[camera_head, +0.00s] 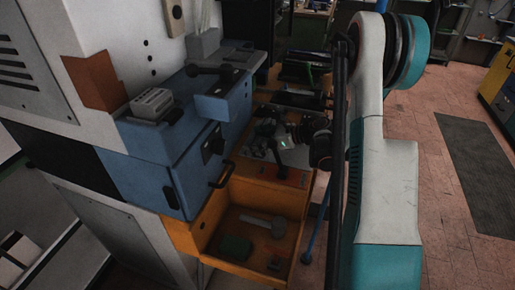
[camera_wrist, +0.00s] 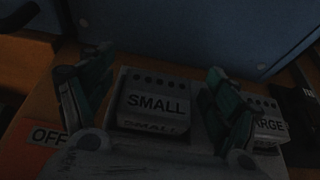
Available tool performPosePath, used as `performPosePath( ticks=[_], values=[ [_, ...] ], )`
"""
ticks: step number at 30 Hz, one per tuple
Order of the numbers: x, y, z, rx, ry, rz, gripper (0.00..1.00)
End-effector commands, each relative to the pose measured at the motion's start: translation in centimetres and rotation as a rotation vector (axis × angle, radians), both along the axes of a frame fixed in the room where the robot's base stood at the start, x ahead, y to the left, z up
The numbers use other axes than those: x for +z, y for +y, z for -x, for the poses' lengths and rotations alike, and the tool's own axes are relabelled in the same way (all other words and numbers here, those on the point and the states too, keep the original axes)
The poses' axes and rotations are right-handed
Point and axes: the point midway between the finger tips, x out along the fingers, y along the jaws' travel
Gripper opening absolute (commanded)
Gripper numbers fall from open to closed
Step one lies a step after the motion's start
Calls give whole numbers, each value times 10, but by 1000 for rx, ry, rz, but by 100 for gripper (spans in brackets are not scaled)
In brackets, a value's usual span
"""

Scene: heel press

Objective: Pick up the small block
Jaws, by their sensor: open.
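The small block (camera_wrist: 155,103) is grey, with "SMALL" on its front and a row of dark holes along its top. In the wrist view it sits on a pale surface between the two fingers of my gripper (camera_wrist: 160,68). The fingers are apart, one on each side, with a visible gap to the block on both sides. In the head view my gripper (camera_head: 283,143) is small and dark over the bench beyond the drawer. I cannot make out the small block there.
A block marked "LARGE" (camera_wrist: 264,122) stands close to the right finger. An orange "OFF" label (camera_wrist: 48,134) is at left. The open orange drawer (camera_head: 208,222) holds a green block (camera_head: 235,247) and a grey tool (camera_head: 264,222). A blue machine (camera_head: 180,160) stands left.

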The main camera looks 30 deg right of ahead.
Motion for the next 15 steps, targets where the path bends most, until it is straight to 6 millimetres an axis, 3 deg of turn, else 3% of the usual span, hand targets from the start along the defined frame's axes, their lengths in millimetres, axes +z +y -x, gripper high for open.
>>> performPosePath(
  ticks=[8, 15],
  values=[
    [-1, 2, -2, -1, 0, 0, 82],
    [-1, 2, -2, -1, 0, 0, 27]
  ],
)
